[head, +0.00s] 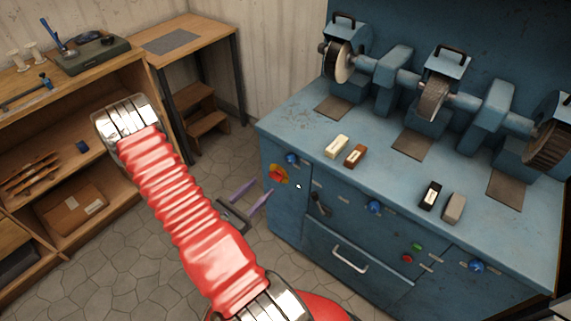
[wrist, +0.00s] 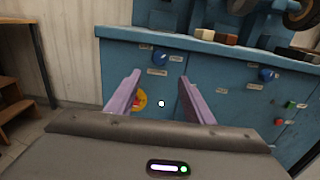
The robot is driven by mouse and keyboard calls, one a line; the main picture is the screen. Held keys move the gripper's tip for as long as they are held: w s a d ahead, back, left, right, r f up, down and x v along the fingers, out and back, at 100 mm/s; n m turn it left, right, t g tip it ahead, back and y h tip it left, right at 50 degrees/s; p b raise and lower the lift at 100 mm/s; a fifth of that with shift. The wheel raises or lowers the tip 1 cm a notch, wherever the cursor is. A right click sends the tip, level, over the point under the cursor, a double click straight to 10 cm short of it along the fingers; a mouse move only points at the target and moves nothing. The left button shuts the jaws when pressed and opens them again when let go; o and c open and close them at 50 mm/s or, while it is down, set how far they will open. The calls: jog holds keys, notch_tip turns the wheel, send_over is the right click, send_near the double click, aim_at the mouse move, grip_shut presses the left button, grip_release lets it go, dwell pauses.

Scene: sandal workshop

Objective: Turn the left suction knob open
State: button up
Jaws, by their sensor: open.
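The left suction knob (head: 292,159) is a small blue knob at the upper left of the blue cabinet's front. It also shows in the wrist view (wrist: 160,54), above and between my fingers. My gripper (head: 252,197) has two purple fingers and is in front of the cabinet's left part. In the wrist view my gripper (wrist: 154,82) is open, with nothing between the fingers. The fingers appear apart from the knob. A yellow and red emergency stop (head: 278,175) sits below the knob, partly behind the left finger in the wrist view.
Another blue knob (head: 374,207) is at the middle and a third (head: 477,265) at the right. A black lever (head: 320,203) and drawer handle (head: 350,259) stick out. Green (head: 418,246) and red (head: 407,258) buttons sit rightward. A wooden shelf (head: 112,189) stands left.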

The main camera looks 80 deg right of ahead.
aim_at(289, 162)
jog(key=shift+d, duration=0.1)
jog(key=shift+x, duration=6.8)
jog(key=shift+s, duration=0.1)
jog(key=c, duration=1)
jog(key=shift+s+d, duration=0.1)
jog(key=shift+d, duration=0.1)
jog(key=shift+c, duration=0.2)
jog(key=shift+a, duration=0.3)
